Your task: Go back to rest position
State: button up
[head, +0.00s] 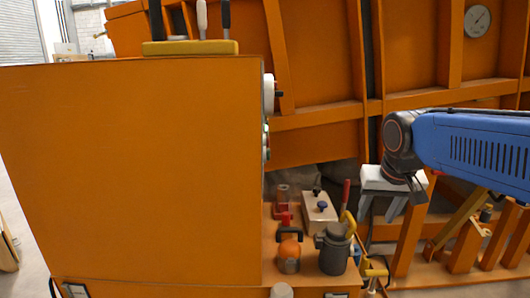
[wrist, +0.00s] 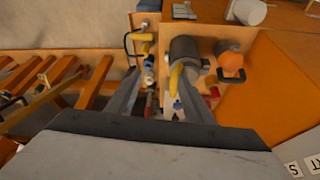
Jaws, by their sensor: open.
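My gripper (head: 380,212) points down at the end of my blue arm in the head view, right of the orange cabinet. Its fingers are apart with nothing between them. In the wrist view, both fingers of my gripper (wrist: 165,98) reach forward and apart. A grey motor-like cylinder (head: 334,250) stands left of and below the gripper in the head view. It also shows beyond the fingers in the wrist view (wrist: 184,50). I cannot tell the exact gap between them.
The large orange cabinet (head: 135,170) fills the left, with a yellow block (head: 190,47) on top. A small orange unit (head: 289,254) and a pale box (head: 319,212) sit on the low ledge. The orange ribbed frame (head: 410,65) stands behind; slanted beams (head: 465,245) lie right.

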jog(key=s+f, duration=0.5)
jog(key=s, duration=0.4)
jog(key=s+d+f+n, duration=0.1)
jog(key=s+f, duration=0.5)
jog(key=s, duration=0.2)
jog(key=shift+s+d+f+n+y, duration=0.15)
jog(key=shift+s+n+y, duration=0.15)
jog(key=shift+s, duration=0.05)
dwell(0.7)
